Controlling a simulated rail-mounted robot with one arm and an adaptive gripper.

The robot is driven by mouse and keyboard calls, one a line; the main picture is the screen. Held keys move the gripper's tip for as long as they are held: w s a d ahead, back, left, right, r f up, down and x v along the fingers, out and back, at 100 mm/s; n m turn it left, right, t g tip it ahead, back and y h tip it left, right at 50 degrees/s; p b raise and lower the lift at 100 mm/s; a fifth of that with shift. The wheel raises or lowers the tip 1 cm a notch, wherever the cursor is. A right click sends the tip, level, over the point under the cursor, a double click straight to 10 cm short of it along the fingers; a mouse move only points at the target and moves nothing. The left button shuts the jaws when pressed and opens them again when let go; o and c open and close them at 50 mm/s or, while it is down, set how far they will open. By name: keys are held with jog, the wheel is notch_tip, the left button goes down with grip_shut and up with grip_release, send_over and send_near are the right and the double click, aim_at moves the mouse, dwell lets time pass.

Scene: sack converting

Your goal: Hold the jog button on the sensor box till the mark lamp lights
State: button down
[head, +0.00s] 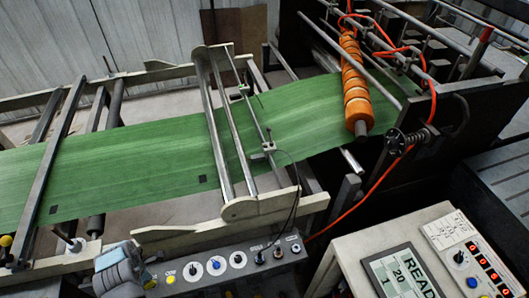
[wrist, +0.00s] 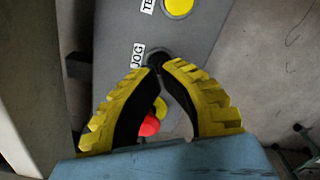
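The sensor box (head: 205,284) is a grey panel with knobs and round dials at the bottom of the head view. It also shows in the wrist view (wrist: 205,35). There the JOG label (wrist: 138,56) stands beside a dark round jog button (wrist: 154,57). My gripper (wrist: 160,66) has its two yellow-and-black fingertips together at the lower edge of this button, partly covering it; contact or pressing cannot be told. In the head view my gripper (head: 122,268) is at the box's left end, and its fingertips are unclear. I cannot make out the mark lamp or whether it is lit.
A yellow button (wrist: 178,4) lies beyond the jog button. A red knob (wrist: 149,125) shows between my fingers. Green web (head: 120,175) with dark marks runs under metal bars behind the box. A console with a display (head: 400,275) stands at right.

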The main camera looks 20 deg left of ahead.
jog(key=shift+f, duration=1.3)
jog(key=shift+r, duration=0.15)
notch_tip(320, 180, up, 5)
jog(key=p, duration=0.5)
dwell(0.4)
dwell(1.1)
